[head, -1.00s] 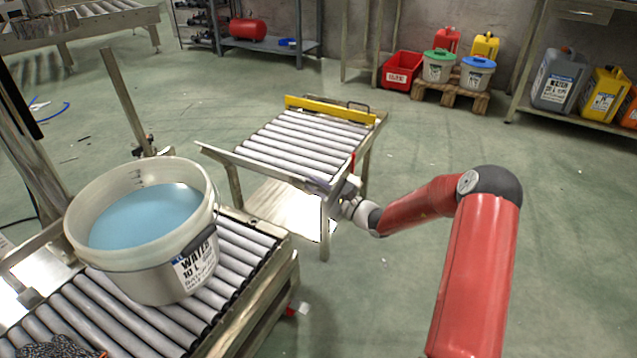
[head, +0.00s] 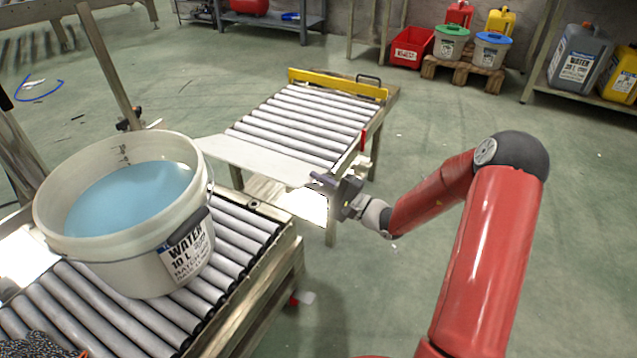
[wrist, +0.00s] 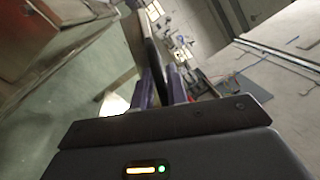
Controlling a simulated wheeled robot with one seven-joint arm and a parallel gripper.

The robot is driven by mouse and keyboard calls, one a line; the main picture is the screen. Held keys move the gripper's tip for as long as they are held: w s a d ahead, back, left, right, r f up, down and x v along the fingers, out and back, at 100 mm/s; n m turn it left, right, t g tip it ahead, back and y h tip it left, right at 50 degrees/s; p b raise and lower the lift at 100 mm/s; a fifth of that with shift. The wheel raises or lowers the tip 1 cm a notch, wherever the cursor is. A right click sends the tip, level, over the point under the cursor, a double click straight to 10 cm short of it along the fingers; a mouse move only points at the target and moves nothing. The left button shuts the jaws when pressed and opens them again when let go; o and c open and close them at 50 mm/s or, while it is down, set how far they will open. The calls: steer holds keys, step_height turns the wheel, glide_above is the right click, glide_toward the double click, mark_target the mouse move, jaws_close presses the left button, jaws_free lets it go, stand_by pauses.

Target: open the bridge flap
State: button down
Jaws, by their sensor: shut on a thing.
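The bridge flap (head: 262,160) is a pale flat plate along the near end of the far roller table (head: 300,122). Its broad face shows in the head view, tilted, reaching toward the near conveyor. My gripper (head: 322,182) is at the flap's right end. In the wrist view, my gripper's fingers (wrist: 160,90) are closed around a dark curved bar (wrist: 153,65), which looks like the flap's handle. The bar runs beside a pale panel edge. Where the handle joins the flap is hard to make out.
A white bucket of blue liquid (head: 125,215) stands on the near roller conveyor (head: 235,255). A yellow stop bar (head: 335,84) crosses the far table's back end. A gap separates the conveyor from the table. Floor right of my arm is clear.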

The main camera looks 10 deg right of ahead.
steer(key=shift+w+d+r, duration=0.1)
steer(key=shift+d+r, duration=0.1)
steer(key=c, duration=1.6)
jaws_free()
steer(key=shift+o, duration=0.3)
steer(key=shift+f, duration=0.1)
steer(key=v, duration=0.8)
steer(key=shift+p, duration=0.35)
